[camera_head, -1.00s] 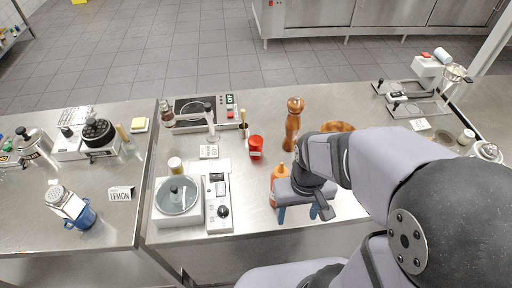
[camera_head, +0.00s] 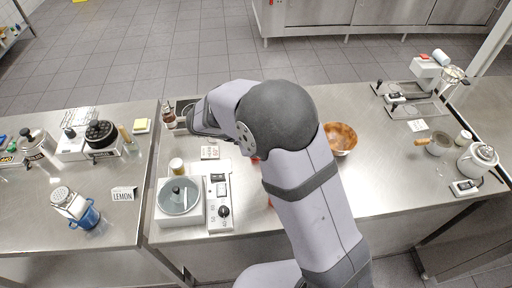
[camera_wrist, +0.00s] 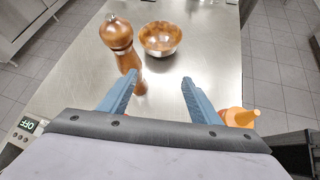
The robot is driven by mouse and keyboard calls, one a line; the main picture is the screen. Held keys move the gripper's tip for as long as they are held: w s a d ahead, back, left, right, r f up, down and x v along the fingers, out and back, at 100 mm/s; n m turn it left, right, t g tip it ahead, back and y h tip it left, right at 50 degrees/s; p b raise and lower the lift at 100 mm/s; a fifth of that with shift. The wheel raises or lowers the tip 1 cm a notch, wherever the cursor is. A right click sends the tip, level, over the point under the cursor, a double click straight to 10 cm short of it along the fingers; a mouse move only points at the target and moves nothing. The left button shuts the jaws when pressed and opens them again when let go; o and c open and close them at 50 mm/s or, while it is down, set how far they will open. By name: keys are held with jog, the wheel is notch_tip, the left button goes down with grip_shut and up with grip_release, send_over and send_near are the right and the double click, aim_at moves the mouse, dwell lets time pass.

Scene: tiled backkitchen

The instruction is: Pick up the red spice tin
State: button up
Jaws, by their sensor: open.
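The red spice tin is almost wholly hidden behind my arm in the head view; only a small red sliver (camera_head: 256,160) shows at the arm's edge. It does not show in the wrist view. My gripper (camera_wrist: 158,92) is open, its two blue fingers apart with nothing held between them. In the head view my arm reaches left across the counter, with its wrist end near the back left of the middle counter; the fingers are hard to make out there.
In the wrist view a wooden pepper mill (camera_wrist: 120,45) stands beyond the left finger, with a brown bowl (camera_wrist: 160,38) behind. An orange sauce bottle (camera_wrist: 240,117) is at right. A white scale (camera_head: 180,205) and a small jar (camera_head: 176,166) stand on the counter.

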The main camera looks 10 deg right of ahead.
jog(key=w+a+f+n+t+h, duration=0.1)
jog(key=w+a+f+n+t, duration=0.1)
jog(key=w+a+f, duration=0.1)
jog(key=w+a+f+n+t, duration=0.2)
jog(key=a, duration=0.1)
jog(key=shift+w+a+f+h, duration=0.3)
jog(key=shift+w+f+h, duration=0.1)
jog(key=shift+n+t+y, duration=0.3)
jog(key=shift+n, duration=0.6)
jog(key=f, duration=0.1)
jog(key=a+f, duration=0.1)
jog(key=f, duration=0.1)
jog(key=s+a+f, duration=0.1)
jog(key=f, duration=0.1)
jog(key=shift+b, duration=0.3)
jog(key=shift+w+d, duration=0.1)
jog(key=shift+d, duration=0.25)
jog(key=shift+w+d+f+p, duration=0.3)
jog(key=shift+w+d+p, duration=0.1)
jog(key=shift+d+p, duration=0.15)
jog(key=shift+w+d+f+p, duration=0.1)
jog(key=shift+w+d+p, duration=0.25)
jog(key=shift+d+p, duration=0.25)
jog(key=shift+p+x, duration=1.05)
jog(key=shift+x, duration=0.85)
jog(key=shift+a+f, duration=0.15)
jog(key=c, duration=1.2)
